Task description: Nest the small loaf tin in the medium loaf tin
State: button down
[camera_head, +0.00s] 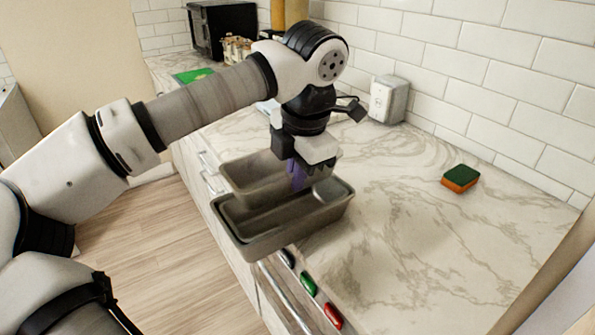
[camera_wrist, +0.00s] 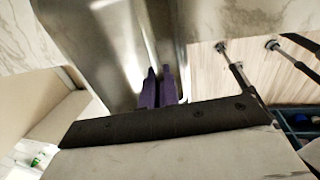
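In the wrist view the fingers (camera_wrist: 159,88) pinch a thin metal wall, with shiny tin surfaces on both sides.
A green-and-orange sponge (camera_head: 460,178) lies on the marble counter (camera_head: 420,240) at right. A metal box (camera_head: 389,99) stands by the tiled wall. The counter right of the tins is clear.

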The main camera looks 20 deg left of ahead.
jog(key=shift+w, duration=0.1)
jog(key=shift+f+b, duration=2.8)
jog(key=shift+f, duration=0.5)
jog(key=c, duration=1.6)
grip_release()
jog(key=shift+r, duration=0.1)
jog(key=shift+r+p, duration=2.4)
jog(key=shift+r, duration=1.05)
